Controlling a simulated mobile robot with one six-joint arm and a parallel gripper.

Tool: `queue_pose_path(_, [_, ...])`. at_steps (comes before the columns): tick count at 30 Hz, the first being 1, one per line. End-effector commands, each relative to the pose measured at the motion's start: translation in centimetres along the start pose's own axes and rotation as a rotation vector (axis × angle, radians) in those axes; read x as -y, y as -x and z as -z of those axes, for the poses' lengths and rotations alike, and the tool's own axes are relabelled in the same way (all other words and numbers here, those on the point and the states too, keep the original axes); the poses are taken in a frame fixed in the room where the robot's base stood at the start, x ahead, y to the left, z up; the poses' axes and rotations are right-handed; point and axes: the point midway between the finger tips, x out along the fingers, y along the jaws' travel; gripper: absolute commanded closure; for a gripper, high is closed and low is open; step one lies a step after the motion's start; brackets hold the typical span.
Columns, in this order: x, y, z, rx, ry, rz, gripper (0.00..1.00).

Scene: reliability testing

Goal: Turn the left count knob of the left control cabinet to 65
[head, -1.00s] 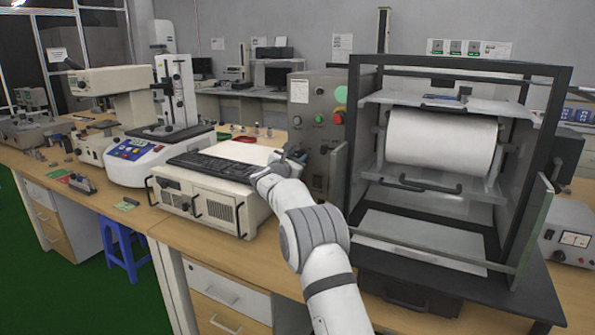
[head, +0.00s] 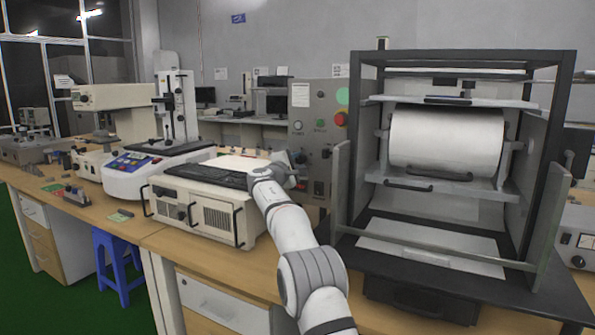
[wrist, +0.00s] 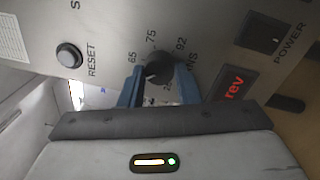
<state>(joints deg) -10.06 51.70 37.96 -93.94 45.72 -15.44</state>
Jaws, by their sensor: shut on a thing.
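The grey control cabinet (head: 312,105) stands left of the black-framed machine in the head view. Its panel (wrist: 200,20) fills the top of the wrist view, turned sideways. A dark round count knob (wrist: 158,66) sits there, with 65, 75 and 92 printed around it; another number is partly hidden. A small white mark shows on the knob's lower left side, below the 65 in the picture. My gripper (wrist: 159,77) has its blue fingers on both sides of the knob, shut on it. In the head view my gripper (head: 294,163) is at the cabinet front, its fingers hard to make out.
A RESET button (wrist: 69,55) is left of the knob; a red-lettered rev display (wrist: 233,88) and POWER switch (wrist: 262,33) are right. A beige case (head: 205,205) stands left of my arm. The black-framed machine (head: 345,190) is close on the right.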

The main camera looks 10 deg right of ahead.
Motion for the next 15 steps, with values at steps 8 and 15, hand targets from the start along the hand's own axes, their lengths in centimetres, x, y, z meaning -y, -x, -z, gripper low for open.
queue_pose_path(8, [0.54, -0.02, 0.23, 0.016, -0.257, 0.008, 0.93])
queue_pose_path(15, [0.49, -0.05, 0.21, 0.027, -0.444, 0.011, 0.94])
